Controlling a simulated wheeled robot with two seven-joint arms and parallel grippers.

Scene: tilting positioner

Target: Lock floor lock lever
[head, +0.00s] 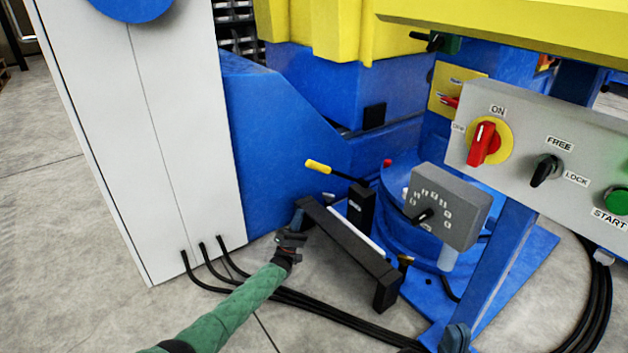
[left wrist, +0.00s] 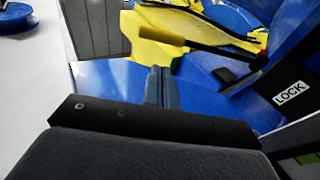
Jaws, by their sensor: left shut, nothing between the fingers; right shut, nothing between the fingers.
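The floor lock lever has a yellow grip (head: 318,166) and a dark shaft running right to a black upright block (head: 360,208). In the left wrist view the yellow grip (left wrist: 152,27) is beyond my fingertips, and a LOCK label (left wrist: 290,93) shows on the black block at right. My left gripper (head: 298,216) is shut and empty, below and left of the grip, apart from it, by the left end of a low black bar (head: 345,243). Its shut fingers also show in the left wrist view (left wrist: 160,88). My right gripper (head: 455,337) is shut and empty at the bottom edge.
A grey control panel (head: 545,140) with a red switch, a FREE/LOCK knob and a green START button is at right. A grey dial box (head: 449,206) stands right of the lever. A white cabinet (head: 150,130) is at left. Black cables (head: 320,312) lie on the floor.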

